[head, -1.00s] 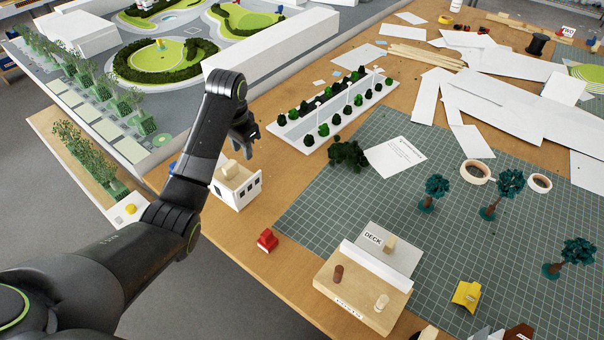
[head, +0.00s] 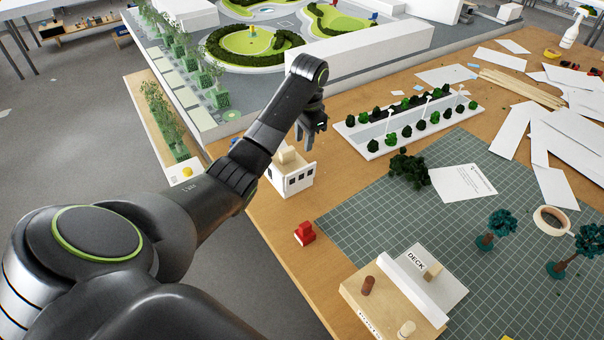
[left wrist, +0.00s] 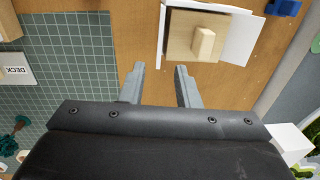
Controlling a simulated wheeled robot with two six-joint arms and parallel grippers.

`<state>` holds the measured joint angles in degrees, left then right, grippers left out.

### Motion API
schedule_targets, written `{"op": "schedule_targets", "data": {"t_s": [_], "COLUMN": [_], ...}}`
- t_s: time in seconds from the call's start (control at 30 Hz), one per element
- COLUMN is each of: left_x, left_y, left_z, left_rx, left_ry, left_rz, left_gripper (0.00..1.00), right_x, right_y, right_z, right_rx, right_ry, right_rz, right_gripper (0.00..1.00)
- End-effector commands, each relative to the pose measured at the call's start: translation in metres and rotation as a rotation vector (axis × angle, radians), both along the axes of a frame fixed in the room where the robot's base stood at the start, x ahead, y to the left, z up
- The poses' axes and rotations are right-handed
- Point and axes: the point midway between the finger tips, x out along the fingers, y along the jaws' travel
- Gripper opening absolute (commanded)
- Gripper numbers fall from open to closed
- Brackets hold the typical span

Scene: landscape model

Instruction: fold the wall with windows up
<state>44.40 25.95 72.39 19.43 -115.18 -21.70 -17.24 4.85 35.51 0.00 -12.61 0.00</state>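The small white house piece (head: 290,180) with dark windows on its front stands on the wooden table. In the left wrist view, it has a pale wooden base (left wrist: 182,48) with a wood block (left wrist: 203,43) on it. White panels edge it, and a wider white panel (left wrist: 238,36) leans outward on the right side. The windows are not visible from that view. My left gripper (head: 312,132) is behind and above the house in the head view. Its two fingers (left wrist: 160,70) are apart, pointing toward the house, with nothing between them. My right gripper is not in view.
A red piece (head: 305,233) and the DECK model (head: 395,297) stand nearer. The tree-lined strip (head: 410,125) lies to the right, beside a dark bush (head: 409,168). The large landscape model (head: 225,112) is behind. The green mat (head: 400,220) has free room.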

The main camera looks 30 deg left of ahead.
Motion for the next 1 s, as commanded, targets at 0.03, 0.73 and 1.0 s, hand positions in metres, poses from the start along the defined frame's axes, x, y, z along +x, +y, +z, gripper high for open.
{"op": "schedule_targets", "data": {"t_s": [0.03, 0.73, 1.0], "left_x": [0.0, 0.004, 0.004], "left_y": [0.001, 0.01, 0.011], "left_z": [-0.014, -0.115, -0.116], "left_rx": [-0.001, 0.0, 0.0], "left_ry": [0.003, 0.0, 0.0], "left_rz": [0.0, -0.001, -0.001], "left_gripper": [0.29, 0.29, 0.28], "right_x": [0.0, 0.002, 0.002], "right_y": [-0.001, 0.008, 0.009], "right_z": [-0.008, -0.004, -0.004], "right_rx": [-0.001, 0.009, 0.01], "right_ry": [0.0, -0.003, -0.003], "right_rz": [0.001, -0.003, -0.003], "right_gripper": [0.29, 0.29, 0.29]}}
